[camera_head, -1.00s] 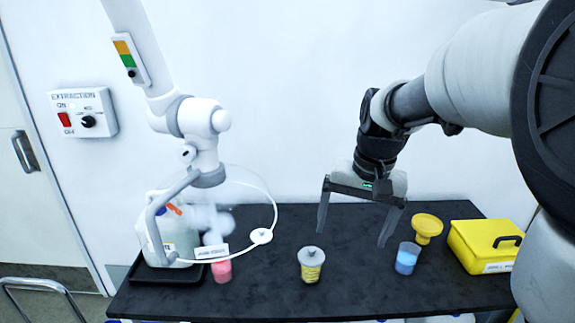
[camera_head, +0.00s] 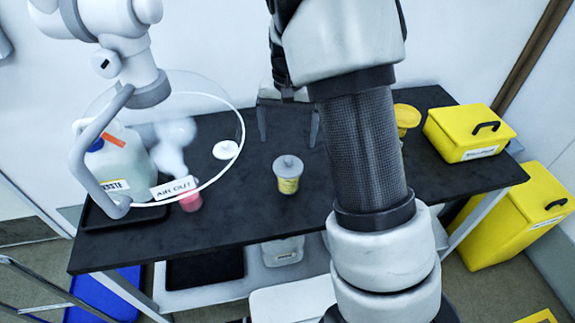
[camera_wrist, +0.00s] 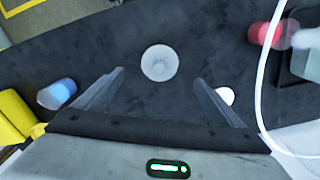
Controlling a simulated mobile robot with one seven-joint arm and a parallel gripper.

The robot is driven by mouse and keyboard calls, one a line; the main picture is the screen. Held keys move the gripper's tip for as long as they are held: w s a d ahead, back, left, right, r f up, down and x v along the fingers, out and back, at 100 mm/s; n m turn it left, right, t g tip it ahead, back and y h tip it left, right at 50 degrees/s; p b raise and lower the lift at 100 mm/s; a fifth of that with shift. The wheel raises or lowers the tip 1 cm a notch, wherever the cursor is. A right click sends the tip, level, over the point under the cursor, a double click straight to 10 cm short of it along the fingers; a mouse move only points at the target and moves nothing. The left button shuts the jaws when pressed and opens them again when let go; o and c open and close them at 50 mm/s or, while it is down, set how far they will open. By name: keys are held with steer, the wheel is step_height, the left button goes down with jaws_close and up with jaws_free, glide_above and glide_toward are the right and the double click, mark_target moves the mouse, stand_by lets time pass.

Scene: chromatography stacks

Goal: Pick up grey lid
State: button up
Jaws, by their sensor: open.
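The grey lid (camera_head: 288,163) is a round lid with a small knob, sitting on a pot with a yellow label (camera_head: 288,185) in the middle of the black bench. In the wrist view the lid (camera_wrist: 159,60) appears from above, slightly beyond the line between my fingertips. My gripper (camera_head: 288,138) is open and empty, fingers pointing down; in the head view it appears behind the lid. In the wrist view its two fingers (camera_wrist: 159,76) are spread wide, apart from the lid. My forearm hides part of the bench to the right in the head view.
A blue cup (camera_wrist: 57,93) shows in the wrist view. A yellow funnel (camera_head: 407,117) and yellow box (camera_head: 468,133) are right. Bench around the lid is clear.

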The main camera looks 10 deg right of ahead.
mark_target(288, 159)
step_height(288, 159, down, 10)
steer(key=shift+w+f+b, duration=0.15)
steer(key=shift+b, duration=0.25)
steer(key=c, duration=1.1)
